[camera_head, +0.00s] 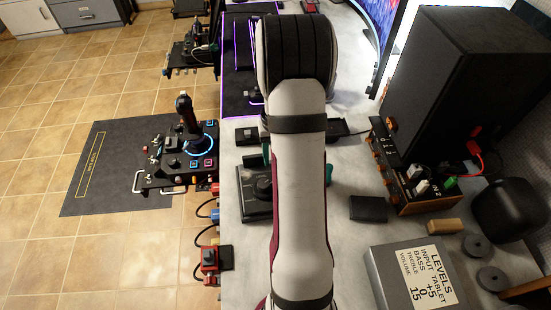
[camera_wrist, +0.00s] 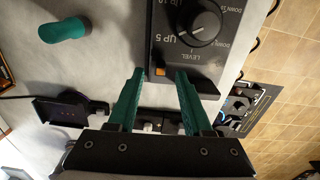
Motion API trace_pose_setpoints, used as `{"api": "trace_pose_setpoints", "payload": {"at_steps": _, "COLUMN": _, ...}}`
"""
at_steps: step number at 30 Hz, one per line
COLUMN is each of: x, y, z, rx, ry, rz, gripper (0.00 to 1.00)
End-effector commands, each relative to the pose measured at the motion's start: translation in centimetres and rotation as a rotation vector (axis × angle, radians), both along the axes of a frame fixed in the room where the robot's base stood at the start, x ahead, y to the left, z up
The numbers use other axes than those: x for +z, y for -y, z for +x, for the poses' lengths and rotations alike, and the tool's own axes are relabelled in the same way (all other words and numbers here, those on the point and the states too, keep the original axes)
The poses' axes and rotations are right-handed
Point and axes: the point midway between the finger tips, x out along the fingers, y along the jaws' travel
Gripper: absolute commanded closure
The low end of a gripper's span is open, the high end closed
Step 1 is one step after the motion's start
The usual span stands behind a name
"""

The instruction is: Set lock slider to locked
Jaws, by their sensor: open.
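A black box with a round knob marked LEVEL (camera_wrist: 192,57) lies at the top centre of the wrist view. It also shows left of my arm in the head view (camera_head: 258,205). My gripper (camera_wrist: 161,73) has green fingers, open and apart, with the tips at the box's edge. A small orange mark (camera_wrist: 160,72) shows on the box between the tips. Contact cannot be told. In the head view my arm hides most of the gripper; a green finger (camera_head: 266,155) shows at its left. I cannot clearly make out a lock slider or its setting.
A green rounded handle (camera_wrist: 65,28) stands left of the box. A black holder (camera_wrist: 70,111) lies lower left in the wrist view. A joystick panel (camera_head: 183,160) is beyond the table's left edge. A speaker (camera_head: 455,80) and a grey LEVELS box (camera_head: 385,265) are at right.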

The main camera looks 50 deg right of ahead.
Motion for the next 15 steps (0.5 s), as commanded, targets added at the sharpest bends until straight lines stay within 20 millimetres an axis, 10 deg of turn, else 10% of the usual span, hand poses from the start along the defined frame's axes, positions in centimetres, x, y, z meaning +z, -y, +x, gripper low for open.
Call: {"api": "trace_pose_setpoints", "payload": {"at_steps": 15, "x": -2.2, "y": 0.0, "z": 0.0, "rx": 0.0, "ry": 0.001, "rz": -0.001, "gripper": 0.55}}
